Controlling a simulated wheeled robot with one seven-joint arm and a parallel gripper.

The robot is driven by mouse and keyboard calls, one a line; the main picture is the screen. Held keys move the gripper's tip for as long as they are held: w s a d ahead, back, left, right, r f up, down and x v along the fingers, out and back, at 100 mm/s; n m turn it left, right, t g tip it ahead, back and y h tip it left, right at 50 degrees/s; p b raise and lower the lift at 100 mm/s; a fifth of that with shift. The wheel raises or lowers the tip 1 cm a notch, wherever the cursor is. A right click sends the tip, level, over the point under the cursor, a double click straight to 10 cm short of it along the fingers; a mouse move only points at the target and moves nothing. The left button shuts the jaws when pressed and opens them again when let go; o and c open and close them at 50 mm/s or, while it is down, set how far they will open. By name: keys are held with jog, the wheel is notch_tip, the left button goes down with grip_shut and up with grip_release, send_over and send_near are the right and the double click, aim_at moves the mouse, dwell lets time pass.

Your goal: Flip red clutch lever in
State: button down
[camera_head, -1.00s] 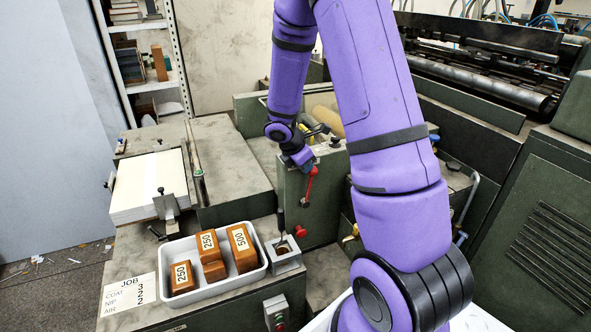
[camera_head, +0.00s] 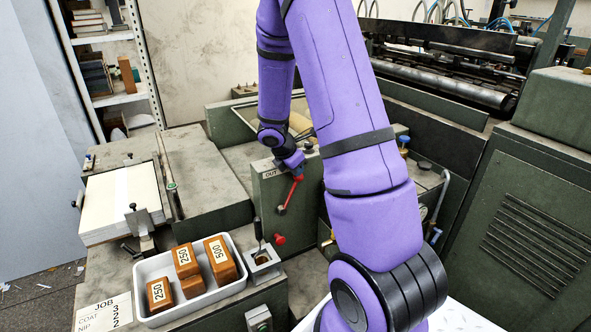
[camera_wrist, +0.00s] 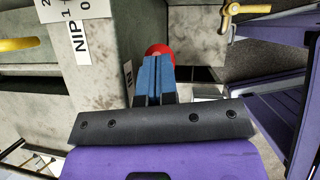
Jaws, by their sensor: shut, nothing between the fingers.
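The red clutch lever (camera_head: 290,194) is on the green machine panel, tilted with its upper end to the right of its pivot. The OUT label (camera_head: 270,174) shows to its left. My gripper (camera_head: 297,172) is at the lever's upper end, partly hidden by my wrist. In the wrist view, my blue fingers (camera_wrist: 153,72) are shut together with nothing between them. The red lever knob (camera_wrist: 158,49) shows just beyond the fingertips, seemingly touching them. A partly hidden label ending in N (camera_wrist: 128,73) is left of the fingers.
A second red knob (camera_head: 279,240) sits below the lever. A white tray (camera_head: 200,305) with wooden blocks and a paper stack (camera_head: 122,200) stand left. The machine stands close on the right.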

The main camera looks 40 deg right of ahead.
jog(key=shift+a, duration=0.1)
jog(key=d+v, duration=0.1)
jog(key=v, duration=1.2)
jog(key=shift+s+d+r, duration=0.25)
jog(key=shift+d+r, duration=0.05)
jog(key=shift+r, duration=0.05)
jog(key=s+a+r+m+t+y, duration=0.2)
jog(key=s+a+r+m, duration=0.6)
jog(key=a+r, duration=0.25)
jog(key=s+a+r+m+t+y, duration=0.1)
jog(key=s+a+r+m, duration=0.2)
jog(key=s+a+m, duration=0.1)
jog(key=s+a+r+m+t+y, duration=0.2)
jog(key=s+a, duration=0.4)
jog(key=s, duration=0.3)
jog(key=shift+s+a+r+m+y, duration=0.3)
jog(key=shift+a+r+m, duration=0.15)
jog(key=shift+m, duration=0.65)
